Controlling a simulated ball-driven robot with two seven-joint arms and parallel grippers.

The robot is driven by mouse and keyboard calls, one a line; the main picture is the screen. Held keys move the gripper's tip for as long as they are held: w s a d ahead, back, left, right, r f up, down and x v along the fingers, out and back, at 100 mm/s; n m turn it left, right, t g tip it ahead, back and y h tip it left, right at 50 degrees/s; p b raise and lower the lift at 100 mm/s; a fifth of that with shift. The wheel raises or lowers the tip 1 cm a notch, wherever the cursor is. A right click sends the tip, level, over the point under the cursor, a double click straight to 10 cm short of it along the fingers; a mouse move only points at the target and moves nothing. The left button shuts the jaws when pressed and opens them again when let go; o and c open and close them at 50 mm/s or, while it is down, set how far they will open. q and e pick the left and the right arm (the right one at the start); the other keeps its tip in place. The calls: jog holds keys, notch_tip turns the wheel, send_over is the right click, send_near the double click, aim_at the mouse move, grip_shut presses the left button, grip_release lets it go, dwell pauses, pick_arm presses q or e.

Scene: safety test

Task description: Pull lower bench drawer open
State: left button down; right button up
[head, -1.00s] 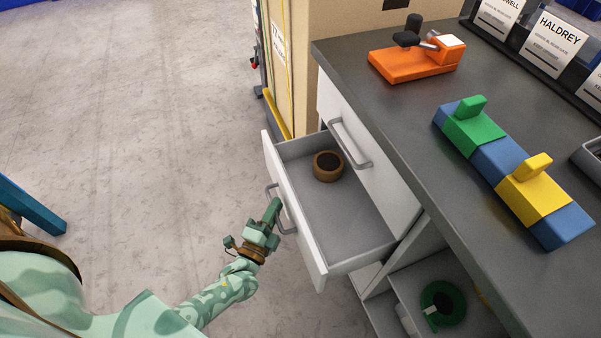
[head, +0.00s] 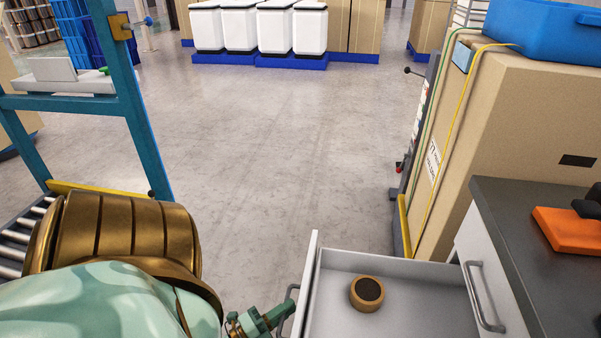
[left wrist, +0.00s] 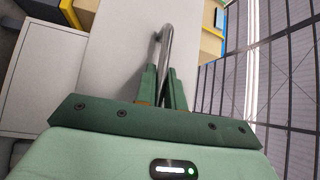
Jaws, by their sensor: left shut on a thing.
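The lower bench drawer (head: 430,263) stands open at the bottom of the head view, its grey inside showing. A brown ring-shaped roll (head: 367,293) lies in it. My left gripper (head: 278,314) is at the outer side of the drawer front, shut on the lower drawer's handle (head: 289,300). In the left wrist view, the green fingers (left wrist: 162,85) sit on either side of the grey bar handle (left wrist: 167,45), against the pale drawer front (left wrist: 120,55). My right gripper is not in view.
The upper drawer with its handle (head: 477,290) is shut under the dark bench top (head: 510,235). An orange tool (head: 568,230) lies on top. A tall cardboard box (head: 510,130) stands behind the bench. A teal frame (head: 130,110) stands left. The floor between is clear.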

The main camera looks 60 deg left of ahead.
pick_arm(q)
jog(key=shift+s+a+f, duration=0.1)
jog(key=shift+s+a, duration=0.1)
jog(key=shift+s, duration=0.1)
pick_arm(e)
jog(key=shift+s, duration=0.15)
pick_arm(q)
jog(key=c, duration=1.8)
grip_release()
jog(key=shift+o, duration=0.2)
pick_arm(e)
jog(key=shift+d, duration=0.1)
